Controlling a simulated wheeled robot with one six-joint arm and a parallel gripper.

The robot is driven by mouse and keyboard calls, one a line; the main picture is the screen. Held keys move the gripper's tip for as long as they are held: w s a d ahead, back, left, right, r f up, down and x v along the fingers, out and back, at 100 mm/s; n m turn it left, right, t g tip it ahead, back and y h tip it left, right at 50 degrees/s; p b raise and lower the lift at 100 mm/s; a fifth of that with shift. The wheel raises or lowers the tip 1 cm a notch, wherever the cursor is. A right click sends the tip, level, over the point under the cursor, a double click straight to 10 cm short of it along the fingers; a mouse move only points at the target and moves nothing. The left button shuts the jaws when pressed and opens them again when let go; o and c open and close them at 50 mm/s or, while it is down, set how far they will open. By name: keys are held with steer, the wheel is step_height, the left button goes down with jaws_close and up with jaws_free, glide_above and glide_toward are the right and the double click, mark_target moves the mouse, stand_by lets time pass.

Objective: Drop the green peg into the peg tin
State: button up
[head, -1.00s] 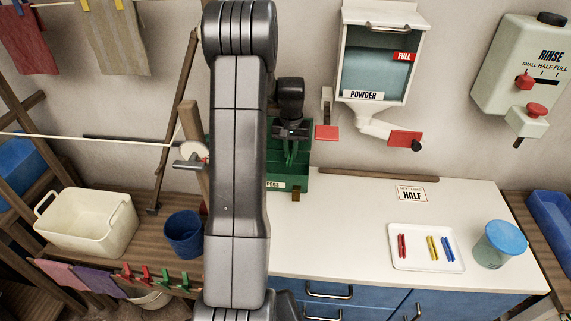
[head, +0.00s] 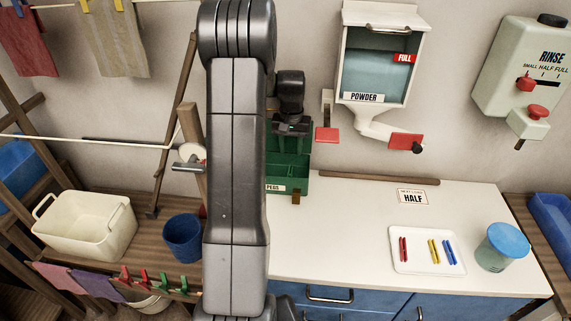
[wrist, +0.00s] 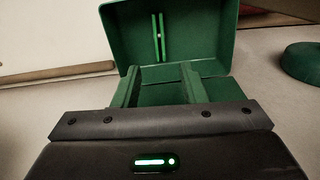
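The peg tin (head: 301,184) is an open green box with a PEGS label, at the back of the white counter, partly hidden by my arm. It also shows in the wrist view (wrist: 216,38). A green peg (wrist: 158,38) lies inside the tin, against its inner surface. My gripper (head: 291,130) is above the tin in the head view. In the wrist view my gripper (wrist: 158,72) has its two green-looking fingers apart with nothing between them, and the peg lies beyond the fingertips, apart from them.
Red and green pegs (head: 163,281) hang on a line at lower left. A white tray (head: 400,266) with coloured pegs and a blue-lidded jar (head: 502,247) stand at right. A powder dispenser (head: 378,70) is on the wall right of my gripper.

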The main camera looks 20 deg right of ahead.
step_height(320, 180, up, 11)
steer(key=b, duration=0.1)
steer(key=shift+f, duration=0.15)
step_height(320, 180, down, 13)
steer(key=shift+f+p, duration=0.15)
steer(key=shift+p, duration=1.05)
steer(key=shift+r+p, duration=0.85)
steer(key=shift+r, duration=0.9)
